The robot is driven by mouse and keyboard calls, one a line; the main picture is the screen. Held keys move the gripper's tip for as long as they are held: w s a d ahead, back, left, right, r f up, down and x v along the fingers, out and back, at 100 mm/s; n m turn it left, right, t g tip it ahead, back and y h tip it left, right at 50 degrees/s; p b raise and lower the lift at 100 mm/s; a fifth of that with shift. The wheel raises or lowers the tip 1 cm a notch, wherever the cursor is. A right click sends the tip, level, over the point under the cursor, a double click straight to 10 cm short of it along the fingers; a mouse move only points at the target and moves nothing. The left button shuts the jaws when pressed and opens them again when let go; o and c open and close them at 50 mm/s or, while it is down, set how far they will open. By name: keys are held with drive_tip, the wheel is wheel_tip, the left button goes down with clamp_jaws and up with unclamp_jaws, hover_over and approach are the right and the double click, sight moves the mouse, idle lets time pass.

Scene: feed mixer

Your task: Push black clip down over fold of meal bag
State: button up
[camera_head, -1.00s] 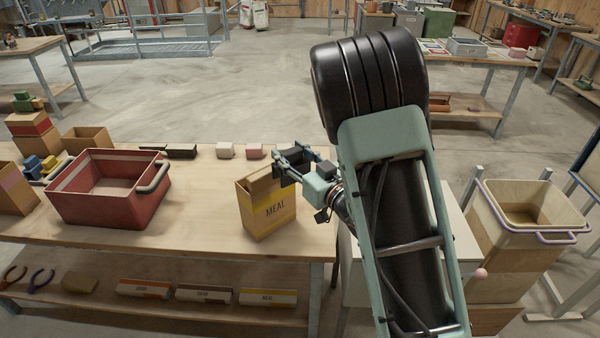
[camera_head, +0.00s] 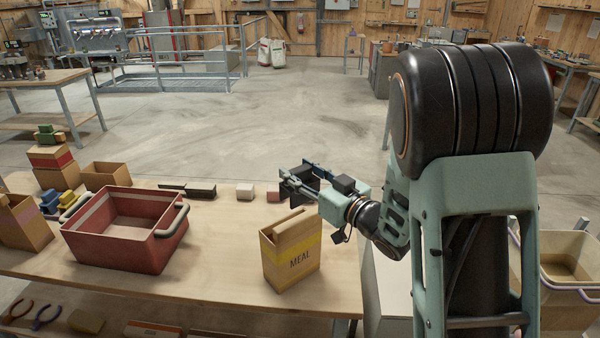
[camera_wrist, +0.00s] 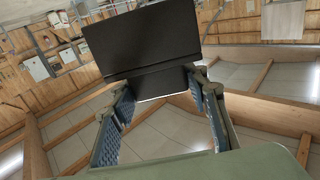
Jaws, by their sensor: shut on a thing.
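The meal bag (camera_head: 291,257), a tan carton-like bag with a yellow band and the word MEAL, stands upright near the table's front right. Its top edge (camera_head: 285,222) shows a raised fold. My gripper (camera_head: 296,180) is above and apart from the bag's top, slightly to its right. It is shut on the black clip (camera_wrist: 155,45), a broad flat dark plate. In the wrist view, the clip sits between the two fingers of my gripper (camera_wrist: 163,88). In the head view the clip (camera_head: 304,174) is partly hidden by the fingers. The bag is not visible in the wrist view.
A red crate (camera_head: 104,245) with grey handles stands left of the bag. The tabletop (camera_head: 215,265) between crate and bag is clear.

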sight(300, 218)
drive_tip(key=shift+b, duration=0.4)
drive_tip(key=shift+f+b, duration=5.15)
drive_tip(key=shift+b, duration=0.1)
drive_tip(key=o, duration=1)
drive_tip(key=shift+o, duration=0.2)
drive_tip(key=shift+r+p, duration=2.1)
drive_tip(key=shift+r, duration=1.4)
